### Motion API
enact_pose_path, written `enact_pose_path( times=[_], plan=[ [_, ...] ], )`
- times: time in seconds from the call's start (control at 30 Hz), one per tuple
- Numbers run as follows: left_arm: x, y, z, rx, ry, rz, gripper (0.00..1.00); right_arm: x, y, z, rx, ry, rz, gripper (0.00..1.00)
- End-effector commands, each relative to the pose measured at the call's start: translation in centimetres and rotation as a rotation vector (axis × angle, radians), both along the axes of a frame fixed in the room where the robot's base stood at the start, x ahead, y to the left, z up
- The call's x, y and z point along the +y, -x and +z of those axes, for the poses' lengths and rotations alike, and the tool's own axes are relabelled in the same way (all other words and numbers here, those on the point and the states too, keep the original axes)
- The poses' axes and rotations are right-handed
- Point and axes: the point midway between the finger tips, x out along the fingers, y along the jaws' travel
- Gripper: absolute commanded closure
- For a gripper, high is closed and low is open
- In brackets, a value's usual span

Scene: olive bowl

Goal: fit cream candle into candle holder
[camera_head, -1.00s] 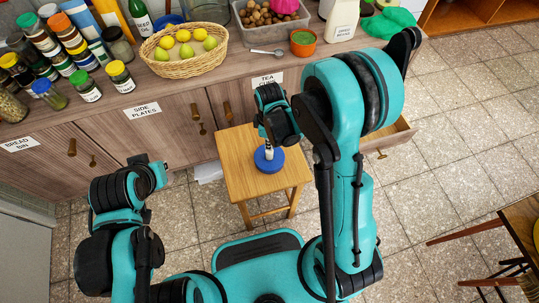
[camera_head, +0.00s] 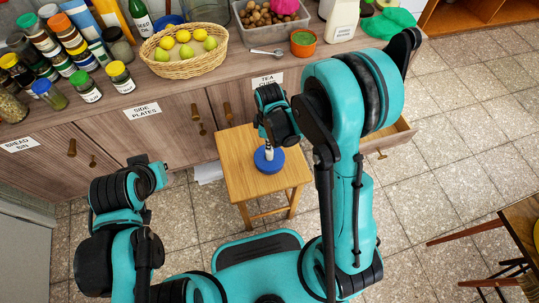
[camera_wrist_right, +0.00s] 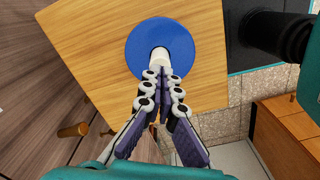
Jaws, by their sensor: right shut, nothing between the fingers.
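The blue candle holder (camera_head: 269,163) is a round disc on the small wooden stool. The cream candle (camera_head: 268,151) stands upright at its middle; in the right wrist view the candle (camera_wrist_right: 160,56) shows as a pale stub at the centre of the blue holder (camera_wrist_right: 147,38). How deep it sits cannot be seen. My right gripper (camera_wrist_right: 162,77) is shut and empty, its fingertips right beside the candle and partly covering it in the wrist view. Whether they touch it I cannot tell. My left gripper (camera_head: 158,176) is folded at the left, away from the stool; its fingers are unclear.
The wooden stool (camera_head: 238,178) has bare room around the holder. Behind it is a cabinet whose counter carries a fruit basket (camera_head: 160,70), jars, a tub of nuts and an orange pot (camera_head: 303,43). An open drawer (camera_head: 395,139) juts out right of the stool.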

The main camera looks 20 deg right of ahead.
Motion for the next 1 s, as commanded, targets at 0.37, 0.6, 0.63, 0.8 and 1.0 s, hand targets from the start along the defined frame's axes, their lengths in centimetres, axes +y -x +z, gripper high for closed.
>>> enact_pose_path(
  times=[0.37,0.6,0.63,0.8,1.0],
  plan=[
    [0.0,0.0,-0.8,0.0,0.0,0.0,1.0,0.0,0.0,-0.8,0.0,0.0,0.0,1.0],
    [0.0,0.0,-1.4,0.0,0.0,0.0,1.0,0.0,0.0,-1.4,0.0,0.0,0.0,1.0],
    [0.0,0.0,-1.4,0.0,0.0,0.0,1.0,0.0,0.0,-1.5,0.0,0.0,0.0,1.0],
    [0.0,0.0,-1.8,0.0,0.0,0.0,1.0,0.0,0.0,-1.9,0.0,0.0,0.0,1.0],
    [0.0,0.0,-1.7,0.0,0.0,0.0,1.0,0.0,0.0,-1.8,0.0,0.0,0.0,1.0]
  ],
)
